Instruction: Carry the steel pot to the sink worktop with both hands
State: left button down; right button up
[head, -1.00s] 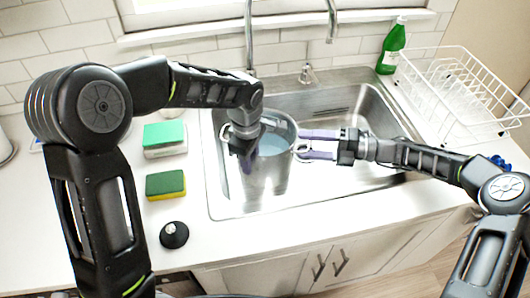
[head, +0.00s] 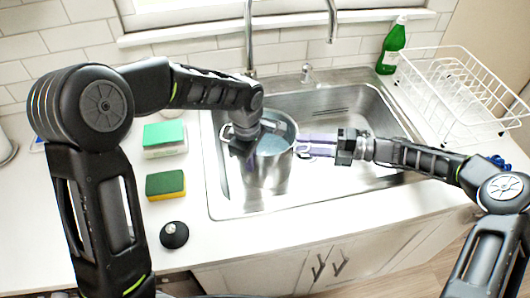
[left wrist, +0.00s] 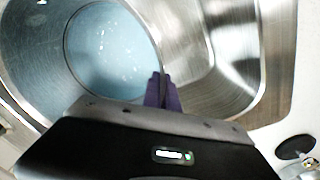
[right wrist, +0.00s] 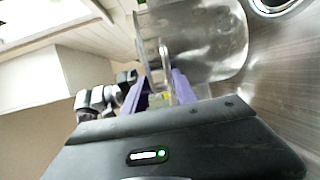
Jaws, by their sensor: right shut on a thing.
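The steel pot (head: 268,172) stands upright in the left part of the sink basin, with bluish water inside. The water also shows in the left wrist view (left wrist: 115,50). My left gripper (head: 243,146) is at the pot's left side. Its purple fingers are close together at the pot's rim in the left wrist view (left wrist: 162,92), and what lies between them is mostly hidden. My right gripper (head: 304,146) is shut on the pot's right handle, its fingers on either side of it in the right wrist view (right wrist: 165,88). I cannot tell whether the pot's base touches the basin floor.
A green-topped sponge (head: 165,139), a yellow-green sponge (head: 165,185) and a black knob-like stopper (head: 174,235) lie left of the sink (head: 350,185). The faucet (head: 248,40), soap bottle (head: 392,48) and dish rack (head: 455,95) stand behind.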

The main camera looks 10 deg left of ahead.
grip_shut()
dwell(0.7)
pick_arm(q)
jog(key=shift+w+r, duration=0.2)
jog(key=shift+r, duration=0.1)
pick_arm(e)
jog(key=shift+w+r, duration=0.1)
jog(key=shift+r, duration=0.2)
